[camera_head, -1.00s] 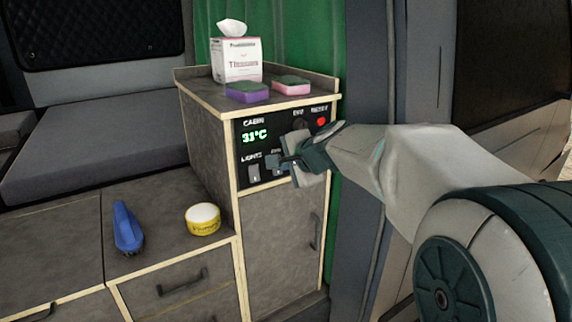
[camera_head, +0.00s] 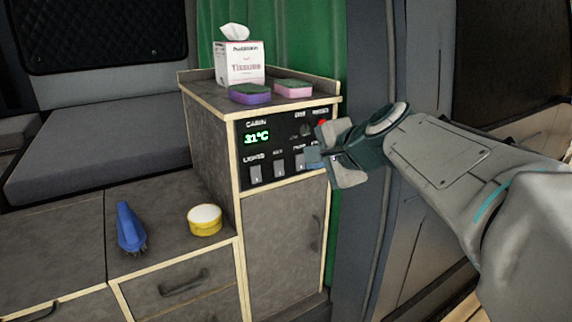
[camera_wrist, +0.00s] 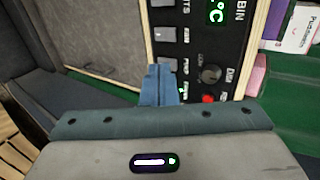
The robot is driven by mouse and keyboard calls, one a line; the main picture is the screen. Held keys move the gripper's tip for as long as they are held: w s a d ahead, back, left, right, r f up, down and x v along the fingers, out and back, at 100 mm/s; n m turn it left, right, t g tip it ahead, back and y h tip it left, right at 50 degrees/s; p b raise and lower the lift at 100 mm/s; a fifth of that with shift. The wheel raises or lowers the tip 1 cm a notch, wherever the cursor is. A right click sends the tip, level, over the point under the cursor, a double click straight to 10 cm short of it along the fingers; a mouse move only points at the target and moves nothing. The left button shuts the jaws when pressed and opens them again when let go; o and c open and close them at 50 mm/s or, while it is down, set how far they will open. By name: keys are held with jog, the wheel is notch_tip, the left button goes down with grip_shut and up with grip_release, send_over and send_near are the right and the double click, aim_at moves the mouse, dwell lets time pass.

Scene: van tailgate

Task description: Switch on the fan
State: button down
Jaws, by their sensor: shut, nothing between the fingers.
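The control panel (camera_head: 268,143) sits on the upper front of the grey cabinet, with a lit green 31°C display (camera_head: 257,138). Along its bottom are rocker switches: the lights switch (camera_head: 255,174), a middle switch (camera_head: 279,168) and the pump switch (camera_head: 300,162). The middle switch (camera_wrist: 166,35) also shows in the wrist view; its label is too small to read surely. A dark round knob (camera_wrist: 210,74) with a low mark and a red button (camera_wrist: 208,99) are beside them. My gripper (camera_head: 313,157) is shut and empty at the panel's right end; its blue fingertips (camera_wrist: 160,70) overlap the pump switch area. Contact cannot be told.
A tissue box (camera_head: 238,64), a purple sponge (camera_head: 250,94) and a pink sponge (camera_head: 293,89) stand on the cabinet top. A blue brush (camera_head: 130,228) and a yellow tub (camera_head: 204,220) are on the lower counter. A green curtain (camera_head: 300,40) hangs behind.

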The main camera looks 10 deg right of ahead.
jog(key=shift+v, duration=0.75)
jog(key=f+b, duration=0.1)
jog(key=b, duration=0.2)
jog(key=shift+s+f+g, duration=0.2)
jog(key=shift+f+g, duration=0.05)
jog(key=shift+g, duration=0.05)
jog(key=p, duration=0.1)
send_near(280, 174)
jog(key=f+x, duration=0.1)
jog(key=x, duration=0.4)
jog(key=shift+w+a+r, duration=0.2)
jog(key=shift+w+a, duration=0.1)
jog(key=shift+w, duration=0.25)
